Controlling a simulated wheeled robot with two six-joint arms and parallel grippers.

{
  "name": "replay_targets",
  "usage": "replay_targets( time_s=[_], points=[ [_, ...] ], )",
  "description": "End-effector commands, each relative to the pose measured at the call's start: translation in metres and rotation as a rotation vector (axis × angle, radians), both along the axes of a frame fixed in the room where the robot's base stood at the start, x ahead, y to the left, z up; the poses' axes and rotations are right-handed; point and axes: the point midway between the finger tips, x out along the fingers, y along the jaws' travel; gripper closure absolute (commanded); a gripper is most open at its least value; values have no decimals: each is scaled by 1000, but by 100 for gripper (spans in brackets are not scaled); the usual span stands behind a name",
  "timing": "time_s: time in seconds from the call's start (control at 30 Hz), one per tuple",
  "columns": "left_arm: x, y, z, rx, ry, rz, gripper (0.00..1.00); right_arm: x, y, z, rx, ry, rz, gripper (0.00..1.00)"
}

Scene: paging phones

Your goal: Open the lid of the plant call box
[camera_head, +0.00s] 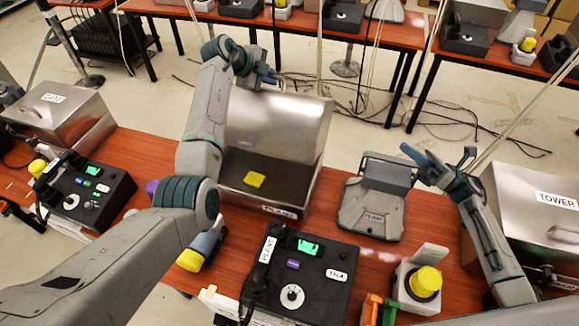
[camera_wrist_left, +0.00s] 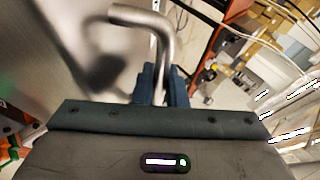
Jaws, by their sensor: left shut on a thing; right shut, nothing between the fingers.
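The plant call box is a metal box with a PLANT label (camera_head: 280,211) on its front edge. Its lid (camera_head: 285,125) stands raised, roughly upright, showing a dark interior with a yellow pad (camera_head: 254,180) in it. My left gripper (camera_head: 268,79) is at the lid's top edge, shut on the bent metal lid handle (camera_wrist_left: 148,18), which shows between its fingers (camera_wrist_left: 163,85) in the left wrist view. In the head view my arm hides the box's left side.
A black PLANT phone panel (camera_head: 325,272) and a yellow-button unit (camera_head: 424,284) stand in front. A closed metal box (camera_head: 60,112) is at left and the closed TOWER box (camera_head: 535,215) at right. Cables lie on the floor behind the red table (camera_head: 150,155).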

Motion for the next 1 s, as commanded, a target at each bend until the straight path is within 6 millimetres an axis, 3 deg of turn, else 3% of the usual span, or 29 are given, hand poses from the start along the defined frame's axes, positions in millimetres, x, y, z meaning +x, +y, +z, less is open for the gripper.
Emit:
replay_targets(
  time_s=[0.03, 0.33, 0.43, 0.6, 0.7, 0.87, 1.0],
  points=[
    [0, 0, -1, 1, 1, 0, 100, 2, 23, -10, 13, -8, 11, 100],
    [0, 0, -1, 1, 1, 0, 100, 6, 150, -53, 25, -31, 75, 100],
    [0, 0, -1, -1, 2, 0, 100, 8, 185, -88, -17, 33, 48, 100],
    [0, 0, -1, -1, 2, 0, 100, 7, 209, -154, -123, 168, -32, 100],
    [0, 0, -1, -1, 2, 0, 100, 7, 215, -172, -156, 202, -54, 100],
    [0, 0, -1, 0, 1, 0, 100, 13, 227, -175, -166, 212, -61, 100],
    [0, 0, -1, 0, 1, 0, 100, 27, 249, -169, -164, 211, -61, 100]
  ],
)
